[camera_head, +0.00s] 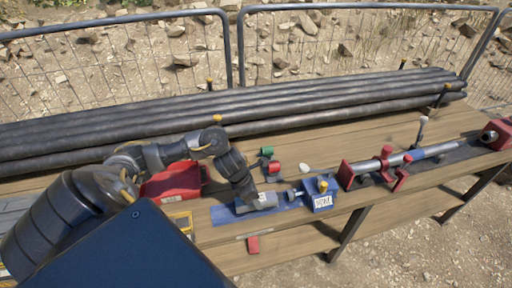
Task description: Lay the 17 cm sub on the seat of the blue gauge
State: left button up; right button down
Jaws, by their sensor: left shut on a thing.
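The blue gauge has a long flat blue base (228,216) and a blue end block (320,202) with a white label, on the bench right of the picture's middle. A short grey cylinder with a pale label, which looks like the 17 cm sub (268,201), lies lengthwise at the gauge, left of its metal spindle. My left gripper (248,200) reaches down over the sub's left end and is shut on it. The fingers are small and partly hidden, and I cannot tell whether the sub touches the seat. My right gripper is out of view.
A red bin (172,183) stands left of the gauge. Green and red small parts (267,152) and a pale round stone-like thing (304,168) lie behind it. Red stands hold a long metal rod (366,165) at right. Dark pipes (310,97) line the back.

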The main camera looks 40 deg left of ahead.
pick_arm(q)
jog(key=shift+w, duration=0.2)
dwell(0.6)
jog(key=shift+f+b, duration=0.4)
jog(key=shift+b, duration=0.3)
jog(key=o, duration=1.7)
jog(key=shift+c, duration=0.2)
notch_tip(320, 180, up, 7)
jog(key=p, duration=0.5)
jog(key=shift+d, duration=0.1)
